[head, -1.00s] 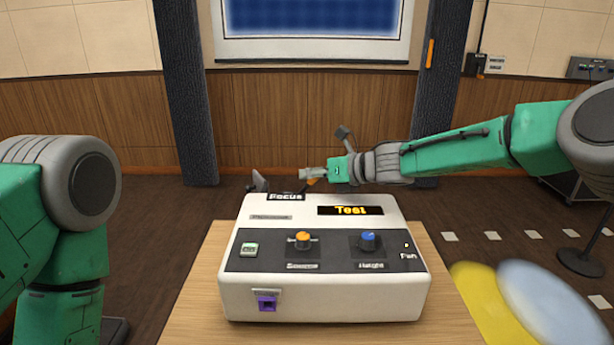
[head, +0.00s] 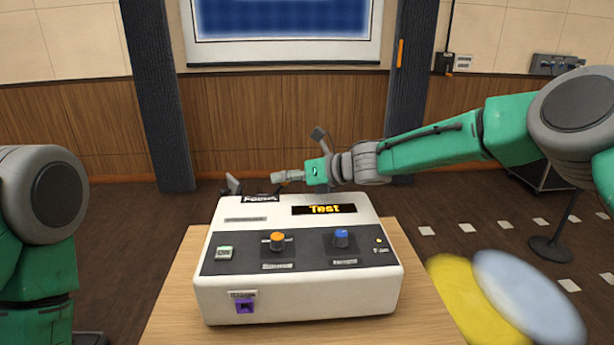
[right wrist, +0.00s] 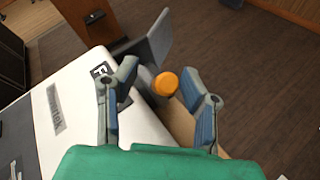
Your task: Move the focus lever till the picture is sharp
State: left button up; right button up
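The white projector box (head: 300,300) stands on a wooden table, with a "Focus" label (head: 261,199) at its back left edge. The focus lever's round orange knob (right wrist: 165,84) shows in the right wrist view. My right gripper (right wrist: 160,78) is open, with one finger on each side of the knob; I cannot tell whether either touches it. In the head view my right gripper (head: 280,177) is just behind the box, near the label, and the knob does not show. The screen (head: 283,18) carries a blue picture with a faint dotted pattern, its top cut off. My left gripper is out of view.
The box top has an orange knob (head: 277,240), a blue knob (head: 341,238) and a lit "Test" display (head: 324,209). A grey plate (right wrist: 158,40) stands beyond the fingers. Yellow and pale blue discs (head: 530,297) are at the lower right.

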jog(key=v, duration=1.1)
jog(key=shift+d, duration=0.25)
jog(key=shift+a, duration=0.15)
